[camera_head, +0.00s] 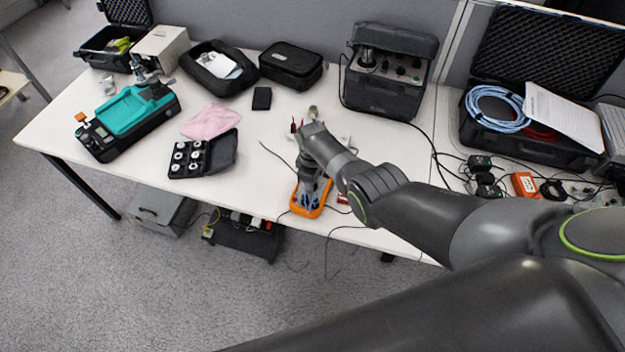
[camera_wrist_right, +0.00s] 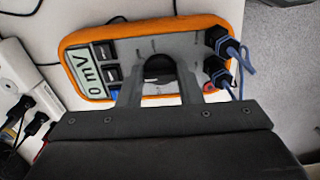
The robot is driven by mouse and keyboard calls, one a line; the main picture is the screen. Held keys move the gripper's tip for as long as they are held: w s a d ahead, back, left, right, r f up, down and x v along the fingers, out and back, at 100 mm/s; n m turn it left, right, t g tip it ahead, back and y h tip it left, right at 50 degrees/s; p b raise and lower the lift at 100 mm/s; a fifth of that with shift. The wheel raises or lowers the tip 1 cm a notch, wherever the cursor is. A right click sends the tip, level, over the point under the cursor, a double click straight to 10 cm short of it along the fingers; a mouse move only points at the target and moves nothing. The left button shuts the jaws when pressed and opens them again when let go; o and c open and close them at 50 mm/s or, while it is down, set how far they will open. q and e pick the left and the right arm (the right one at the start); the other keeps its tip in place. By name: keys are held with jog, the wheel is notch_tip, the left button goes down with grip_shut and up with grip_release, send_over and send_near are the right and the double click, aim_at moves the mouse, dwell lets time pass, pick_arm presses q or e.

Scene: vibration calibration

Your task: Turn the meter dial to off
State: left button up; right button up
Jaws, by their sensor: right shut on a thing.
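The meter (camera_head: 297,208) is an orange-rimmed handheld multimeter lying on the white table near its front edge. It also shows in the right wrist view (camera_wrist_right: 150,27), with a display (camera_wrist_right: 94,74) that reads 0 mV. Its round black dial (camera_wrist_right: 158,66) sits mid-face between the fingers of my right gripper (camera_wrist_right: 160,76). The right gripper is shut on the dial, one finger on each side, and partly hides it; the pointer's exact setting is unclear. In the head view the right gripper (camera_head: 310,182) comes down over the meter. My left gripper is not in view.
Two black plugs (camera_wrist_right: 218,40) with blue leads enter the meter. A white power strip (camera_wrist_right: 24,78) lies beside it. A black case of round pieces (camera_head: 190,160), a pink cloth (camera_head: 211,121) and a teal device (camera_head: 135,110) stand left. A dark instrument box (camera_head: 385,85) stands behind.

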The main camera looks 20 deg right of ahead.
dwell(0.4)
jog(key=o, duration=1)
jog(key=shift+r+p, duration=0.4)
jog(key=shift+r, duration=0.15)
notch_tip(320, 180, up, 7)
jog(key=shift+r+p, duration=0.15)
jog(key=shift+p, duration=0.95)
notch_tip(320, 180, up, 9)
